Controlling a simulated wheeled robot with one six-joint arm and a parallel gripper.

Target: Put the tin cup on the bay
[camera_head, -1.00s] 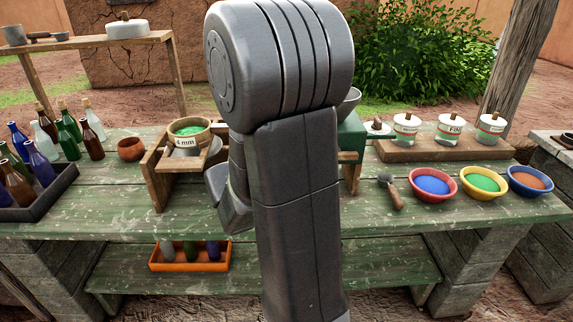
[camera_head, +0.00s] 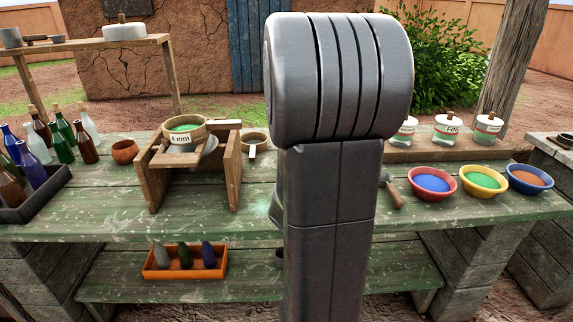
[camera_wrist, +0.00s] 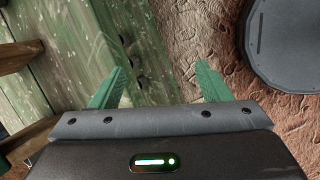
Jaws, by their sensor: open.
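A small cup-like vessel with a pale handle (camera_head: 255,141) stands on the green bench behind the wooden sieve stand; I cannot tell whether it is the tin cup. A grey cup (camera_head: 12,37) also stands on the back shelf at far left. I cannot make out which place is the bay. My gripper (camera_wrist: 158,84) is open and empty in the wrist view, its green fingers apart over the edge of the green planks and the dirt ground. In the head view my arm hides the gripper and the middle of the bench.
The sieve stand (camera_head: 151,181) holds a sieve marked 4 mm. Bottles in a dark tray (camera_head: 47,199) are at left. A red bowl (camera_head: 433,197), a yellow bowl and a blue bowl are at right. An orange tray (camera_head: 211,270) lies on the lower shelf (camera_head: 120,288).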

